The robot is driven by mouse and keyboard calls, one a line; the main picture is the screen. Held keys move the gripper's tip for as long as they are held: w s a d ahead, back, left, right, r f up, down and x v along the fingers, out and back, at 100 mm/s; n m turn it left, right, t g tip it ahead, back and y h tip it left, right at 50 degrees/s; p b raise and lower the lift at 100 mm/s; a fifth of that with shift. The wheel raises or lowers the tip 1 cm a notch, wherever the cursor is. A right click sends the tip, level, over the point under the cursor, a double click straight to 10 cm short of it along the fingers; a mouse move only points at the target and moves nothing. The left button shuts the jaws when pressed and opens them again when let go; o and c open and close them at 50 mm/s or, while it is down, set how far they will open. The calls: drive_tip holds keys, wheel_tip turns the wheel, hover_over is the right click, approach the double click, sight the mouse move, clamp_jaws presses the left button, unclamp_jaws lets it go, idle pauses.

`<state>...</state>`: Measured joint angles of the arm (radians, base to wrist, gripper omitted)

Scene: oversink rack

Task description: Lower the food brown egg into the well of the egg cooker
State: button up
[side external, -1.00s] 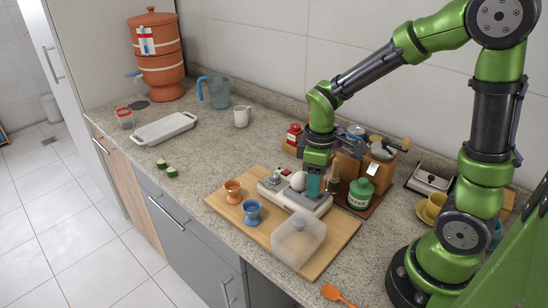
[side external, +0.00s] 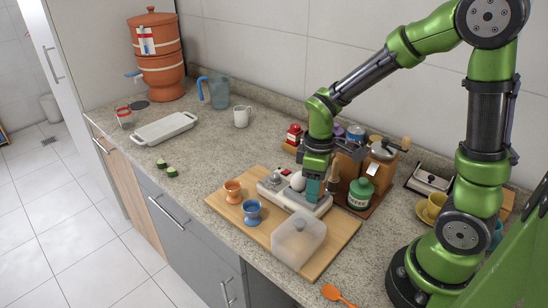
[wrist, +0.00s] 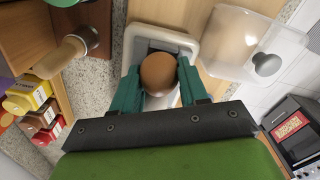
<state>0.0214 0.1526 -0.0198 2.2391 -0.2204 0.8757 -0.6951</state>
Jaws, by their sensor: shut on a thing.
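The brown egg (wrist: 158,73) is between the teal fingers of my gripper (wrist: 158,82) in the wrist view, with a finger against each side. My gripper is shut on it. In the side view my gripper (side external: 313,190) is low over the right part of the white egg cooker (side external: 318,208), and its fingers hide the brown egg. The cooker's pale rim (wrist: 186,38) shows beyond the egg in the wrist view. A white egg (side external: 298,181) sits on the cooker just left of my fingers. The well under the brown egg is hidden, so I cannot tell its contact there.
The cooker stands on a wooden board (side external: 225,208) with an orange egg cup (side external: 233,191), a blue egg cup (side external: 252,212) and a clear lid (side external: 298,240). Counter left of the board is mostly free.

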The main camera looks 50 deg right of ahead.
drive_tip(key=shift+f, duration=0.1)
drive_tip(key=o, duration=1.1)
drive_tip(key=shift+o, duration=0.2)
wheel_tip(320, 180, up, 17)
drive_tip(key=s+a+m+t+y, duration=0.2)
drive_tip(key=s+a+m+t, duration=0.2)
drive_tip(key=s+m+t, duration=0.3)
drive_tip(key=shift+a+f+m, duration=0.15)
drive_tip(key=shift+a+m, duration=0.1)
drive_tip(key=shift+m, duration=0.65)
